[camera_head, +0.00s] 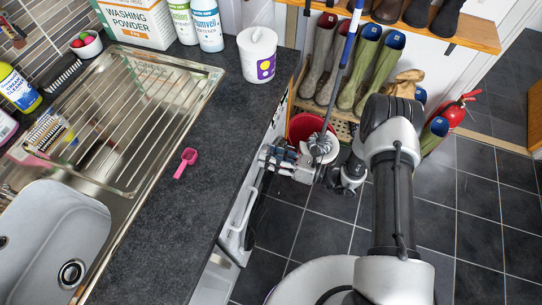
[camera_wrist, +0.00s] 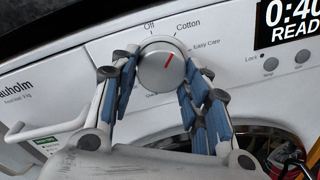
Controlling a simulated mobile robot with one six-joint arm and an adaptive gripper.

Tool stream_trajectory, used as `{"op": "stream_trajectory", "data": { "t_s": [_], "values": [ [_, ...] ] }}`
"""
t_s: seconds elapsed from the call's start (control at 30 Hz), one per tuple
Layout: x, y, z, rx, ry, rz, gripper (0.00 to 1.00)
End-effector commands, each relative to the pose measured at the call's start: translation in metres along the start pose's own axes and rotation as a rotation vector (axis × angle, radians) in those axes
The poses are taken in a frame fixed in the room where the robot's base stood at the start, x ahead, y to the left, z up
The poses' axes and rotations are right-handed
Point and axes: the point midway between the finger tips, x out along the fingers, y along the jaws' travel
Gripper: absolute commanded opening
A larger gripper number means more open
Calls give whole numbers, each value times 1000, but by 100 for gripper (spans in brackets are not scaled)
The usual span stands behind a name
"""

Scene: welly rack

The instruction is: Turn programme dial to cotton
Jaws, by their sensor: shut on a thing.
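The programme dial (camera_wrist: 153,72) is a round silver-white knob on the white washing machine's front panel (camera_wrist: 108,45). Its red pointer line slants up and slightly right, roughly toward the Cotton label (camera_wrist: 188,26). The Off label (camera_wrist: 149,27) is up and left of it, and Easy Care (camera_wrist: 206,43) is to its right. My gripper (camera_wrist: 160,73) is shut on the dial, with a blue-padded finger on each side. In the head view my gripper (camera_head: 272,157) reaches the machine front below the worktop edge, and the dial is hidden there.
The display (camera_wrist: 292,22) reads 0:40 READY. A white handle (camera_wrist: 45,130) sticks out at left. The dark worktop (camera_head: 190,210) holds a pink scoop (camera_head: 186,162) and a white tub (camera_head: 257,55). A red bucket (camera_head: 303,125) and the welly rack (camera_head: 465,35) stand behind my arm.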

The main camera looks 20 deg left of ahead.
Motion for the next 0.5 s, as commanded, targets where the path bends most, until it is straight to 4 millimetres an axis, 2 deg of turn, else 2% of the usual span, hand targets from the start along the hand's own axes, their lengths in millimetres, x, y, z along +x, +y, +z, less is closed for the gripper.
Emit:
{"op": "stream_trajectory", "data": {
  "t_s": [0.37,0.4,0.5],
  "values": [
    [0,0,-1,7,2,0,19],
    [0,0,-1,6,2,0,43],
    [0,0,-1,6,2,0,50]
  ]
}}
